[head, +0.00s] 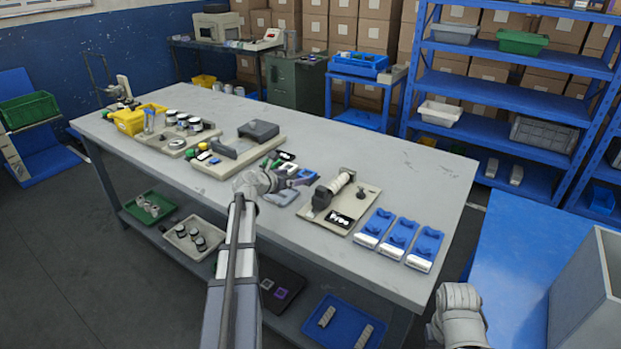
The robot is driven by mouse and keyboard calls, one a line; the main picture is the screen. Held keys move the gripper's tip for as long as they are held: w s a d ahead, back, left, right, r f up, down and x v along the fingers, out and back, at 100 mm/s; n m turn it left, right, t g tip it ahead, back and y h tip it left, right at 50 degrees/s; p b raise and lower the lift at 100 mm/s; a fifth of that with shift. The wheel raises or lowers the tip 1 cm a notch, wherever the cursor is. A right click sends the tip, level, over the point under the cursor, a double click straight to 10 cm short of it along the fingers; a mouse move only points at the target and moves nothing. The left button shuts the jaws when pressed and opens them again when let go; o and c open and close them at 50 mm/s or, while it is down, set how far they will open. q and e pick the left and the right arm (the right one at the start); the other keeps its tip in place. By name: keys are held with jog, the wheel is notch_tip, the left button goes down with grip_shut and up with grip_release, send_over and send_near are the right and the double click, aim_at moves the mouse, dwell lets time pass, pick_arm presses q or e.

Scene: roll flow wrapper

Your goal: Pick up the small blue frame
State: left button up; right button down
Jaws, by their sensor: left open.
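My left arm reaches over the front edge of the workbench (430,180). My left gripper (293,182) is open above the middle of the bench, over a small blue-grey tray (283,196). Its fingers partly cover the small items there, and I see nothing held. A small bluish-purple square frame (281,293) lies in a black tray (293,278) on the lower shelf, well below and apart from the gripper. A pale small frame (267,284) lies beside it. Of my right arm only a link shows at the lower right; its gripper is out of view.
A roll fixture (340,190) and several blue holders (398,238) stand right of the gripper. Left are a beige device base (225,165), jars (183,120) and a yellow bin (130,119). The lower shelf holds a blue tray (345,308). The bench's right back is clear.

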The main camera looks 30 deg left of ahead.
aim_at(308, 174)
pick_arm(q)
jog(key=shift+b+x, duration=0.35)
jog(key=shift+x, duration=0.8)
jog(key=shift+b+x, duration=1.15)
jog(key=shift+x, duration=1.45)
jog(key=shift+s+f, duration=0.1)
jog(key=c, duration=1.4)
